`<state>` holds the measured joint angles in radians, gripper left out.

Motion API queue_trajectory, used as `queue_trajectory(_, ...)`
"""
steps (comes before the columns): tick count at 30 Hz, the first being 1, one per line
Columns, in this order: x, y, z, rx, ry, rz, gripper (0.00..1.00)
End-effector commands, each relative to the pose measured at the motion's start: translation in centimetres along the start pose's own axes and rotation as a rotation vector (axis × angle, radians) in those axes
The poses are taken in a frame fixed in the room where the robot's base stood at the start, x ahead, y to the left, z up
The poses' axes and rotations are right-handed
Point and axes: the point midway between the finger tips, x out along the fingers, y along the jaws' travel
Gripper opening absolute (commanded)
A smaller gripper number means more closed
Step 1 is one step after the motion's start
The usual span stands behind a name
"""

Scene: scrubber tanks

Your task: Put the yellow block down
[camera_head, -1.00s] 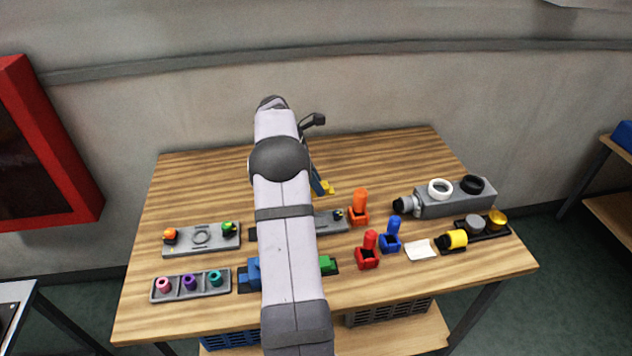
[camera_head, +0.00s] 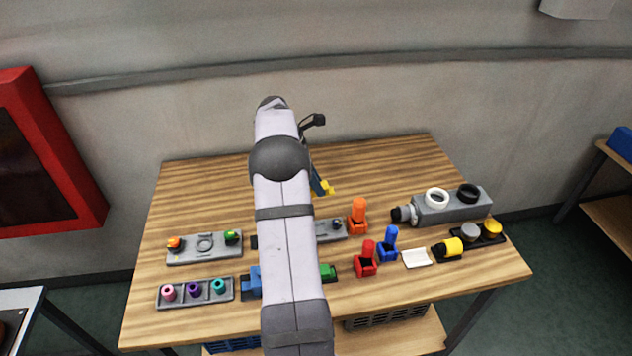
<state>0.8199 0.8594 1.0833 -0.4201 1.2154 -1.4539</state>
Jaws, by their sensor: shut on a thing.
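My gripper (camera_head: 322,186) shows past the right edge of my arm, over the back middle of the table. Its jaws are shut on the yellow block (camera_head: 329,188), of which only a small yellow part shows. My arm hides the rest of the gripper and block. I cannot tell whether the block touches the wooden table (camera_head: 400,165).
Right of my arm stand an orange-handled piece (camera_head: 358,217), a red one (camera_head: 366,259) and a blue one (camera_head: 388,245). A grey box with rings (camera_head: 450,207) lies farther right. A grey plate (camera_head: 204,246) and a tray (camera_head: 195,293) lie left. The back left table is clear.

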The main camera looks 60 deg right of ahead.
Motion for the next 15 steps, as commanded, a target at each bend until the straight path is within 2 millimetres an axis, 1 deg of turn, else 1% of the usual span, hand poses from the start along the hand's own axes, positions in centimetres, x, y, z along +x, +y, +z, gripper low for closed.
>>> queue_trajectory(1, -0.45, 0.02, 0.2, 0.0, 0.0, 0.001, 0.0)
queue_trajectory(4, -0.7, 0.02, 0.3, 0.0, 0.0, 0.001, 0.0)
queue_trajectory(15, -0.73, 0.02, 0.31, 0.0, 0.0, 0.001, 0.0)
